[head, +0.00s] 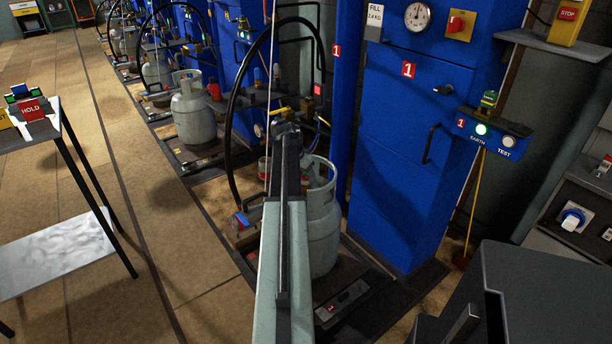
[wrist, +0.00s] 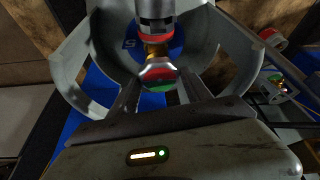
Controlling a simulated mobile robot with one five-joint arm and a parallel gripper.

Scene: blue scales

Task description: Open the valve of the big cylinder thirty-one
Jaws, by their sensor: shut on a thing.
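The nearest grey gas cylinder (head: 323,232) stands upright behind my arm in the head view, with its collar and valve partly hidden. In the wrist view its grey collar (wrist: 236,62) rings a brass valve (wrist: 155,50). A knob with red and green parts (wrist: 158,72) sits at the valve, just ahead of my fingers. My gripper (wrist: 158,88) is inside the collar's opening and shut on this knob, one finger on each side. A grey coupling with a dark band (wrist: 155,18) meets the valve from the far side. No number thirty-one is readable.
A blue cabinet (head: 400,150) marked 1 stands right of the cylinder. A black hose (head: 232,110) arches at its left. A second cylinder (head: 196,115) stands further back. A small table (head: 62,262) is at left. The floor (head: 150,230) between is clear.

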